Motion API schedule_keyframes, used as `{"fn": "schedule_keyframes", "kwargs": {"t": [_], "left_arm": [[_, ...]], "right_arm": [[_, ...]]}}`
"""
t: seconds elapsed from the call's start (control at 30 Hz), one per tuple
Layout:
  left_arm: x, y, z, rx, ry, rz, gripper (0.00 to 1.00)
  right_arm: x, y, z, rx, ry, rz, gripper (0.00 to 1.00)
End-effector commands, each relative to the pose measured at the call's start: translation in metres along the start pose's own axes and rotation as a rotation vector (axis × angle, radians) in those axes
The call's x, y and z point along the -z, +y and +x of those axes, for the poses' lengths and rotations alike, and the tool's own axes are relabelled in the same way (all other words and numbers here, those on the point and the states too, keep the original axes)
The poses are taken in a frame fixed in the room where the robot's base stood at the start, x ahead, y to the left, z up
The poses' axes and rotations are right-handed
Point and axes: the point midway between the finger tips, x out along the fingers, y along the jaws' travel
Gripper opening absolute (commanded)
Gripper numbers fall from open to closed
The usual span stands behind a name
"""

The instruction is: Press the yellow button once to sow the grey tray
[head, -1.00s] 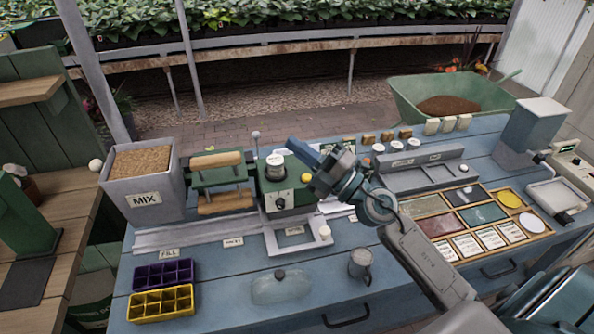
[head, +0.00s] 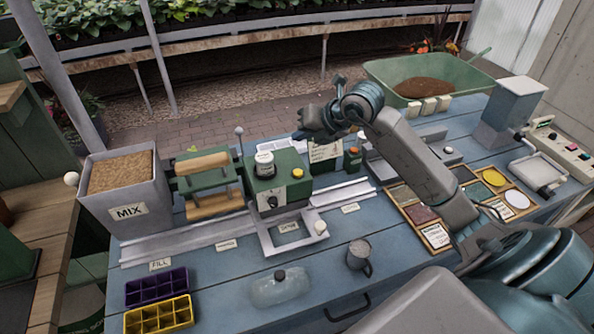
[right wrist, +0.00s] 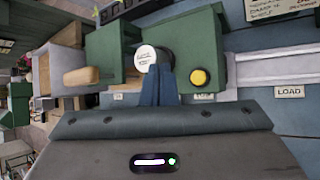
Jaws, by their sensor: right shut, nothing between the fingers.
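The yellow button (head: 299,172) sits on top of the green machine (head: 272,192), beside a white-lidded jar (head: 264,164). In the right wrist view the yellow button (right wrist: 200,77) is just right of my fingers. My right gripper (head: 303,134) is shut and empty, above and behind the machine in the head view. In the right wrist view its blue fingers (right wrist: 160,85) overlap the jar's lower edge and do not cover the button. A light grey frame (head: 318,240) lies in front of the machine; I cannot tell whether a grey tray is in it. My left gripper is out of view.
A grey MIX hopper (head: 128,206) stands left of the machine. Purple (head: 156,288) and yellow (head: 160,315) cell trays lie at the front left. A clear dome (head: 281,290) and a metal mug (head: 359,256) stand in front. A rail (head: 345,194) runs past the machine.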

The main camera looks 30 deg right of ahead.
Motion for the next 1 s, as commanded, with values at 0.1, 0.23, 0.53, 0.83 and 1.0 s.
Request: {"fn": "schedule_keyframes", "kwargs": {"t": [0.1, 0.23, 0.53, 0.83, 1.0], "left_arm": [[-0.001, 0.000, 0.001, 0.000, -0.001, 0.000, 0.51], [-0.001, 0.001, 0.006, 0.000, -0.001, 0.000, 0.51], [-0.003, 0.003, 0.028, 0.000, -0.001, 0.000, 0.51], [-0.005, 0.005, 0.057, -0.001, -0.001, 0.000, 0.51], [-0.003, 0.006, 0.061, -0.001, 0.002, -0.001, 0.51]], "right_arm": [[0.001, -0.001, 0.001, -0.001, 0.001, 0.000, 0.00], [0.005, -0.004, 0.006, -0.002, 0.001, 0.000, 0.00], [0.023, -0.022, 0.031, -0.002, 0.002, 0.000, 0.00], [0.043, -0.042, 0.059, -0.003, 0.001, -0.001, 0.00], [0.046, -0.045, 0.062, -0.003, 0.001, -0.001, 0.00]]}}
